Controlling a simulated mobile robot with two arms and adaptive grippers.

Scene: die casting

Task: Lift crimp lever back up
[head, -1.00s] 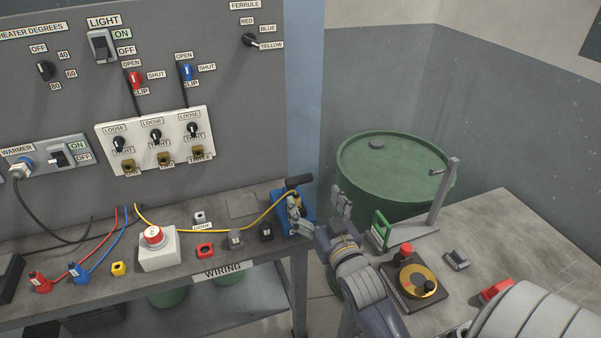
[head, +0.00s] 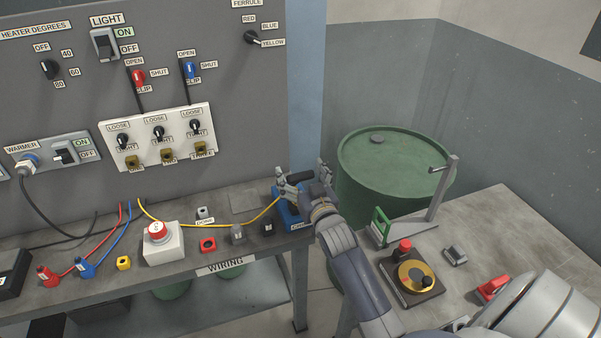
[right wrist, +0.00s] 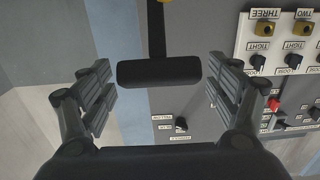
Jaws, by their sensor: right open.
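The blue crimp tool (head: 287,214) stands at the right end of the wiring bench, partly hidden by my right gripper. Its lever ends in a black crossbar handle (head: 299,177), which lies at the gripper. In the right wrist view the black handle (right wrist: 159,73) sits between the two spread fingers, with a dark stem running up from it. My right gripper (head: 303,181) is open, with one finger on each side of the handle and visible gaps to both in the wrist view (right wrist: 160,88). My left gripper is out of view.
A yellow wire (head: 231,222) runs along the bench to the crimp tool. Small blocks and a white box with a red button (head: 161,246) stand to its left. A green drum (head: 385,175) is behind; a side table (head: 480,225) is at right.

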